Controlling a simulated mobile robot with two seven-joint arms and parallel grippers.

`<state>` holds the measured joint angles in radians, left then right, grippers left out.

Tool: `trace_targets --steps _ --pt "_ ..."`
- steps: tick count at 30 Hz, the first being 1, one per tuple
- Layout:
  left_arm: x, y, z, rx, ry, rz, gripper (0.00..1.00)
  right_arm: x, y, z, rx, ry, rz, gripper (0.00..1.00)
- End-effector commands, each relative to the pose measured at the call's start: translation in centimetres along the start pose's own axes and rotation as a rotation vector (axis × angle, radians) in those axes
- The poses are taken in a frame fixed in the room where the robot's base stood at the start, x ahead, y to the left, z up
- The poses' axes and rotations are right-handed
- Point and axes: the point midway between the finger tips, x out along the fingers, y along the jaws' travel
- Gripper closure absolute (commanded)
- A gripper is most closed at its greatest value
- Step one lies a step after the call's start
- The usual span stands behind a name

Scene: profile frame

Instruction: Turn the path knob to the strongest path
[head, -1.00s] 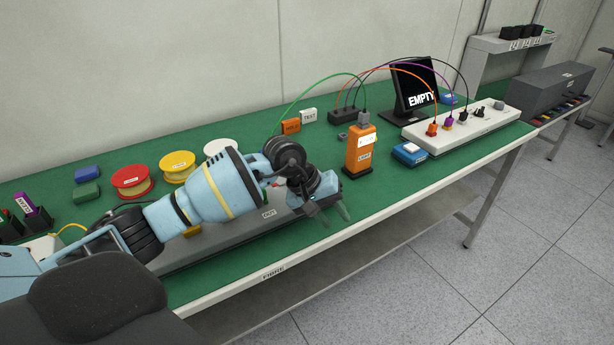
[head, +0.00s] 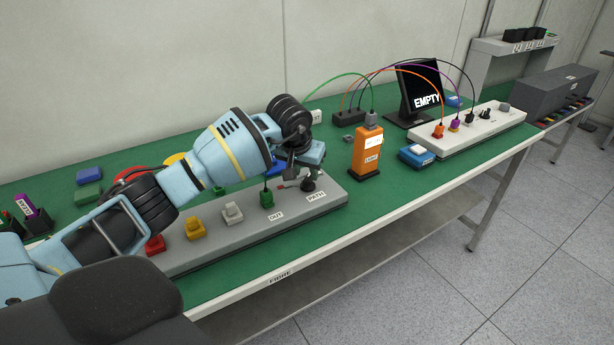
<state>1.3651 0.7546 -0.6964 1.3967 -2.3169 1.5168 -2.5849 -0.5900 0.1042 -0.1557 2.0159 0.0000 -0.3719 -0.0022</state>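The grey panel (head: 225,243) lies along the front of the green bench. The black path knob (head: 308,185) stands at its right end, by the label PATH. A green plug (head: 267,198) sits by the label OUT. My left gripper (head: 292,174) is just above and behind the knob, at its left in the picture. The fingers are small and partly hidden by the wrist, so I cannot tell their opening or any contact with the knob. The orange LIGHT meter (head: 367,152) stands to the right. A black screen (head: 418,88) reads EMPTY. My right gripper is out of view.
Yellow (head: 195,230), white (head: 232,212) and red (head: 155,245) plugs sit on the panel under my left arm. Cables arch behind the meter.

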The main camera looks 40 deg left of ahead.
Motion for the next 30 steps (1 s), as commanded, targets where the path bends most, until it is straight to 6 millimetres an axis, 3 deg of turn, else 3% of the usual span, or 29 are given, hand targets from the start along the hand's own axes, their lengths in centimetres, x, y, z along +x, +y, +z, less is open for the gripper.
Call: trace_targets --steps 6,17,26,30 --pt "2.5 0.0 0.0 -0.001 0.0 0.001 0.65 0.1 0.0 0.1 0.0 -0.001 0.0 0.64" --pt "3.0 0.0 0.0 -0.001 0.001 0.001 0.65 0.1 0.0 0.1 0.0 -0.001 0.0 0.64" --pt "2.9 0.0 0.0 -0.001 0.001 0.001 1.0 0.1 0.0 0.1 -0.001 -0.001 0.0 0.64" --pt "2.9 0.0 0.0 -0.002 0.002 0.001 1.0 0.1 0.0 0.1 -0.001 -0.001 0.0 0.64"
